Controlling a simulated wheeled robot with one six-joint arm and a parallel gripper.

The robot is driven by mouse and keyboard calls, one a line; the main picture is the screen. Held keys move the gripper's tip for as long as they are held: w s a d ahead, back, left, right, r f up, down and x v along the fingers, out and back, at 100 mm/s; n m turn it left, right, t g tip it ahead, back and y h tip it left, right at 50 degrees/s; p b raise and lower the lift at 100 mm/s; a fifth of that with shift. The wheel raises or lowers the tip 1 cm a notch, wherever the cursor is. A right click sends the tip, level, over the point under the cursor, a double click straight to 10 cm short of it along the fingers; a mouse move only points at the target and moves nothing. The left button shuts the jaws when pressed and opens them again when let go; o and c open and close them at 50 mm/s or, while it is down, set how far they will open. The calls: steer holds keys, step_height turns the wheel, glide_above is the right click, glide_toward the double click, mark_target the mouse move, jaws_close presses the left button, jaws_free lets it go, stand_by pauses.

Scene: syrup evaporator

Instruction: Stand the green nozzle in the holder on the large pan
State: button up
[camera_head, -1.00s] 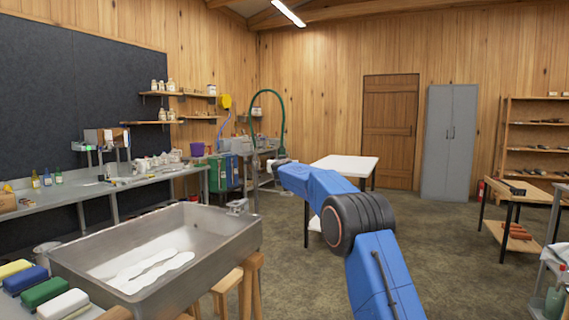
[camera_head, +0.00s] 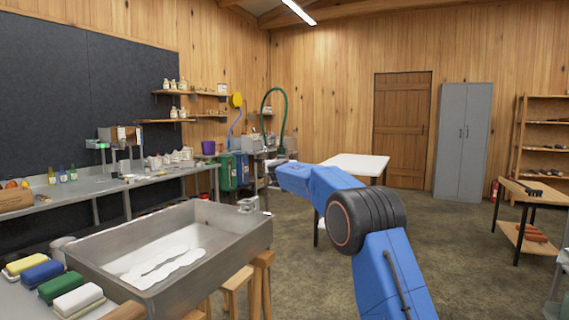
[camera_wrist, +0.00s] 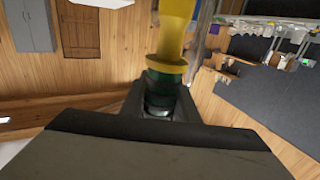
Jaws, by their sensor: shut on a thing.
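My gripper (camera_wrist: 158,108) is shut on the green nozzle (camera_wrist: 160,88), seen close up in the wrist view as a dark green banded body between the fingers. A yellow flared part adjoins it and runs to the top of that picture. In the head view, my gripper (camera_head: 276,165) is small and partly hidden by my arm, and the nozzle is hard to make out there. A green hose (camera_head: 286,110) arches above it. The large pan (camera_head: 240,246) is a grey metal basin at lower left. A small metal holder (camera_head: 248,204) sits at its far right corner, below and left of my gripper.
Wooden stools (camera_head: 262,262) stand beside the pan. Coloured brushes or sponges (camera_head: 42,272) lie on the bench at lower left. A white-topped table (camera_head: 358,163) stands behind my arm. The floor (camera_head: 455,260) at right is open.

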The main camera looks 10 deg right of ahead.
steer(key=s+a, duration=0.4)
steer(key=a, duration=0.3)
steer(key=s+a, duration=0.4)
steer(key=a, duration=0.4)
steer(key=shift+s+a+f, duration=0.15)
steer(key=shift+s+f, duration=0.05)
steer(key=shift+s, duration=0.1)
stand_by(1.1)
step_height(320, 180, down, 6)
steer(key=shift+f, duration=0.2)
stand_by(4.6)
